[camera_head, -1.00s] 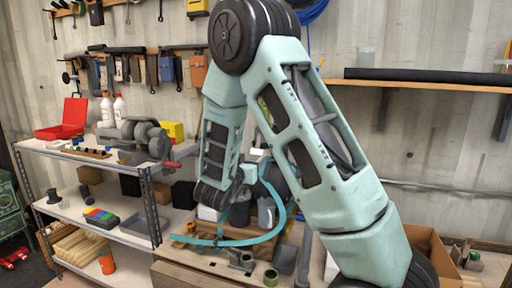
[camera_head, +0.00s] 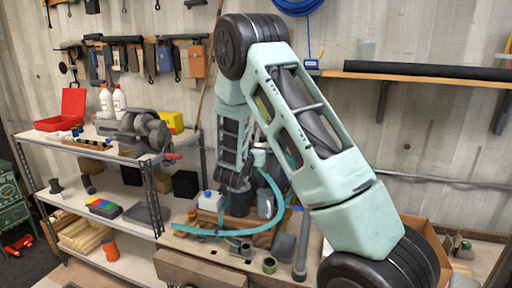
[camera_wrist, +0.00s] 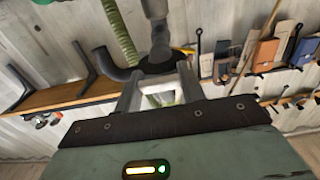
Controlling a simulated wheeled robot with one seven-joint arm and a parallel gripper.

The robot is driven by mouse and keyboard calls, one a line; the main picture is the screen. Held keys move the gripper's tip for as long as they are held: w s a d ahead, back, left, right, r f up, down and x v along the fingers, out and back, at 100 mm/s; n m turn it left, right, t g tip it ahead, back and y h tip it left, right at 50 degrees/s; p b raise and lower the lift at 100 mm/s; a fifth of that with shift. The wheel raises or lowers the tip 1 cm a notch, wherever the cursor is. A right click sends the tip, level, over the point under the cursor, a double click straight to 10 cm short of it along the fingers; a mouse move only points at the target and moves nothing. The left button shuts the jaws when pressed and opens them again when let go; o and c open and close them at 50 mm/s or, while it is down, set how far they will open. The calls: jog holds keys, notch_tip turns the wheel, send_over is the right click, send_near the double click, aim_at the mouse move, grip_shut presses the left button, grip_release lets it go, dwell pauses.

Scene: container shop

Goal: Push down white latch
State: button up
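I cannot pick out a white latch for certain in either view. In the head view my forearm reaches down over the back of the wooden bench (camera_head: 190,268), and my gripper's fingertips are hidden or too small to make out. In the wrist view two light grey finger-like bars of my gripper (camera_wrist: 160,88) stand apart at their bases. A pale piece shows between them, and a dark round part covers their far ends. I cannot tell whether they hold anything.
A white bottle with a blue cap (camera_head: 209,201), a curved teal strip (camera_head: 268,228) and small cups crowd the bench. A metal shelf (camera_head: 75,150) with a red box (camera_head: 68,110) stands left. A wall shelf (camera_head: 425,78) is at right. A cardboard box (camera_head: 428,232) sits lower right.

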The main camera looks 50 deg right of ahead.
jog(key=shift+c, duration=0.6)
jog(key=f+b, duration=0.1)
jog(key=b, duration=0.2)
jog(key=shift+w+d+t+h, duration=0.1)
jog(key=shift+t+h, duration=0.2)
jog(key=shift+h, duration=0.1)
jog(key=h+b, duration=0.1)
jog(key=b, duration=0.3)
jog(key=shift+d+r+b, duration=0.25)
jog(key=shift+d+b, duration=0.05)
jog(key=shift+b, duration=0.05)
jog(key=o, duration=1)
